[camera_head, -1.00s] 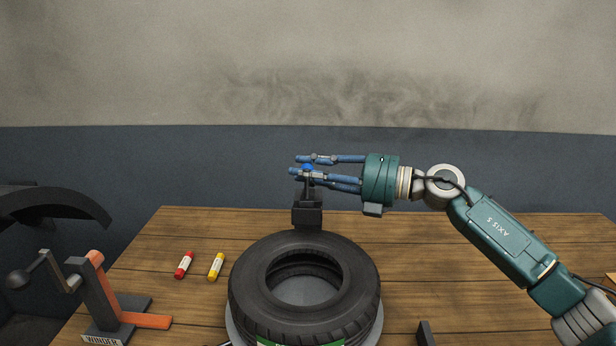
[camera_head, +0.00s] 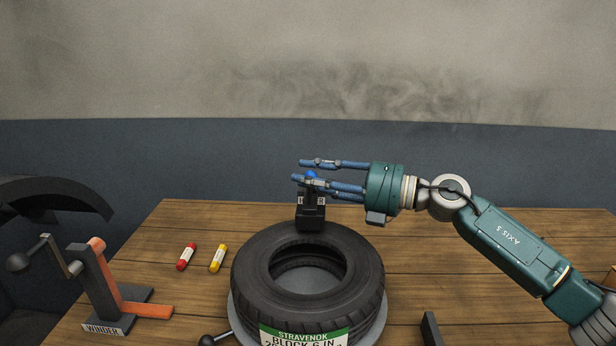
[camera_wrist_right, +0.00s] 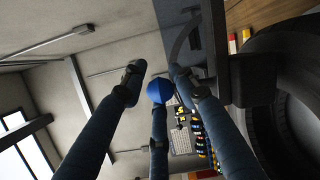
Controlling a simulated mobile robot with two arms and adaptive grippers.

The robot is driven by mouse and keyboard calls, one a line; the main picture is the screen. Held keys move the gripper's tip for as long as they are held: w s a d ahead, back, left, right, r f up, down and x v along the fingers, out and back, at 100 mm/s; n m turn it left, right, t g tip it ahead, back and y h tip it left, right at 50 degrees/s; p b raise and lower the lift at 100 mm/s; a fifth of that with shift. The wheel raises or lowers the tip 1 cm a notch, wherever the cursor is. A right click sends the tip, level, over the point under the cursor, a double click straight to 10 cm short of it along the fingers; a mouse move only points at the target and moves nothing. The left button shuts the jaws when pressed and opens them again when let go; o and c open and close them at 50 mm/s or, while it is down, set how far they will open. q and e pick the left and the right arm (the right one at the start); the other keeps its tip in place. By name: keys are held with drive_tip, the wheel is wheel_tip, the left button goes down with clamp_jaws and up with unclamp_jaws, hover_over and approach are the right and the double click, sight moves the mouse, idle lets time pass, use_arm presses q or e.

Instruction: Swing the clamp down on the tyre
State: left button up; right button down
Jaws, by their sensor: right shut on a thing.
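The black tyre (camera_head: 365,275) lies flat on a grey round base (camera_head: 378,325) in the head view. The dark clamp (camera_head: 311,218) stands at the tyre's far edge, its upper part raised and topped by a blue knob (camera_head: 311,175). My right gripper (camera_head: 306,176) reaches in from the right and is shut on the blue knob, above and behind the tyre. In the right wrist view the knob (camera_wrist_right: 160,91) sits among the three blue fingers, and the tyre (camera_wrist_right: 285,95) is at the right. The fingers partly hide the clamp's upper part. My left gripper is not in view.
A winder (camera_head: 95,280) with a crank and orange lever stands at the table's left. A red marker (camera_head: 187,257) and a yellow marker (camera_head: 218,259) lie left of the tyre. A small dark upright piece (camera_head: 430,328) is at the front right. The table right of the tyre is largely clear.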

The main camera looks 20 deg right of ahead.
drive_tip(key=shift+s+a+f+g, duration=0.2)
drive_tip(key=shift+a+f, duration=0.05)
drive_tip(key=shift+f, duration=0.2)
drive_tip(key=shift+s+a+f+g, duration=0.2)
drive_tip(key=shift+a+f, duration=0.05)
drive_tip(key=shift+f, duration=0.2)
drive_tip(key=c, duration=1.5)
unclamp_jaws()
drive_tip(key=shift+d, duration=0.15)
drive_tip(key=shift+s, duration=0.1)
drive_tip(key=shift+s+d+f, duration=0.1)
drive_tip(key=shift+s+d, duration=0.2)
drive_tip(key=shift+d, duration=0.25)
drive_tip(key=shift+t, duration=0.3)
drive_tip(key=shift+w+r+v, duration=0.1)
drive_tip(key=shift+r+v, duration=0.1)
drive_tip(key=shift+v, duration=1.6)
drive_tip(key=shift+w+r+v, duration=0.1)
drive_tip(key=shift+r+v, duration=0.15)
drive_tip(key=shift+v, duration=1.6)
drive_tip(key=shift+r+v, duration=0.2)
drive_tip(key=shift+v, duration=1.6)
drive_tip(key=shift+d, duration=0.2)
